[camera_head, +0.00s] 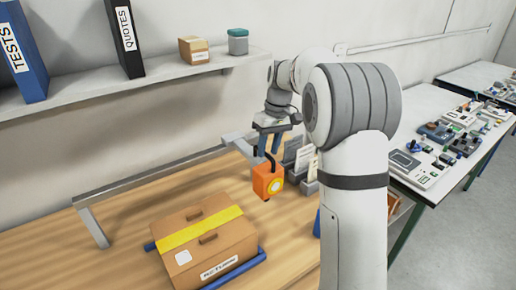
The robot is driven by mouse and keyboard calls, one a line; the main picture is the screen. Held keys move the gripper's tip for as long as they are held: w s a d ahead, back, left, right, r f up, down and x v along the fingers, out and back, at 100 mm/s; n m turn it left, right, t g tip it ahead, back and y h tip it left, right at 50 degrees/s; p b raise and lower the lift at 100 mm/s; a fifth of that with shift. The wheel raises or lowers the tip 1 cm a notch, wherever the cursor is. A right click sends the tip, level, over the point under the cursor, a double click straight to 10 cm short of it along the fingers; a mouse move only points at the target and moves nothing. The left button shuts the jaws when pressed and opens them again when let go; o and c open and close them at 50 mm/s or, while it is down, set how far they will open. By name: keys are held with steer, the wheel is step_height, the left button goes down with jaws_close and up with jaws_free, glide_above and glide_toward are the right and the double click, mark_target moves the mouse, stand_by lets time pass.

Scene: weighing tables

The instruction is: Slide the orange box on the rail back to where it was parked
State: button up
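The orange box (268,181) has a yellow round mark on its front and a black hook-shaped hanger (270,158) on top. It hangs above the wooden table near the right end of the grey metal rail (150,174). My gripper (269,152) points down right above the box, its blue fingers at the black hanger. I cannot tell whether the fingers are closed on the hanger or only beside it. My arm hides part of the area to the right of the box.
A cardboard box with yellow tape (205,236) sits in a blue-edged holder at the front of the table. A shelf (120,86) with binders and small containers runs along the wall. Grey holders with cards (300,158) stand right behind the orange box. A cluttered side table (440,180) stands right.

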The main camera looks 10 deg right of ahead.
step_height(320, 180, up, 8)
steer(key=d+b, duration=0.1)
steer(key=shift+w+d+f, duration=0.2)
steer(key=shift+w, duration=0.15)
stand_by(0.4)
